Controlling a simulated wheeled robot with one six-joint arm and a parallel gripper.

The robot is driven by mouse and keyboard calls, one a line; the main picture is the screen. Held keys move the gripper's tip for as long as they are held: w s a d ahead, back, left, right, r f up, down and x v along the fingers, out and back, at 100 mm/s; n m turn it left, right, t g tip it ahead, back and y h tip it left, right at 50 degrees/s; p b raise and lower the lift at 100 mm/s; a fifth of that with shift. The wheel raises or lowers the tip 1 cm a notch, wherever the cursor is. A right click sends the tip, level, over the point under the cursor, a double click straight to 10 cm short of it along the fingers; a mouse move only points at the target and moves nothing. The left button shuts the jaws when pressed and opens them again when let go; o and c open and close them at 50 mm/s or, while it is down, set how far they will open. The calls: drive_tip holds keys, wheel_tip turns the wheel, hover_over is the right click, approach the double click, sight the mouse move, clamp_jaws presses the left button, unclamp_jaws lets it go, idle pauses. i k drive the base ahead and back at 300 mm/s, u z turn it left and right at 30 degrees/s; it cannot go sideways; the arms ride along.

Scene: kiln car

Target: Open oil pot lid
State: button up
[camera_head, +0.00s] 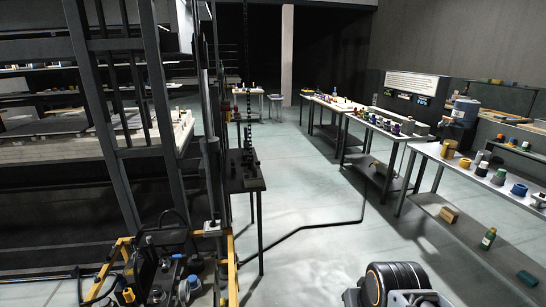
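I cannot make out for certain which thing is the oil pot or its lid. A yellow-framed machine (232,270) stands at the bottom left, with small black fittings on top. Among them are a blue-topped round part (193,282) and a yellow part (128,295); they are too small to name surely. A black rounded part with an orange ring at the bottom centre right seems to belong to my arm. My gripper's fingers do not show.
Long benches (492,184) with jars and small pots line the right side. A dark narrow table (245,185) stands left of centre. A black hose (300,229) crosses the pale floor, otherwise clear. The kiln frame (103,120) fills the left.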

sight(254, 173)
drive_tip(key=i, duration=2.9)
drive_tip(key=u, duration=3.8)
drive_tip(key=i, duration=0.35)
drive_tip(key=z, duration=1.9)
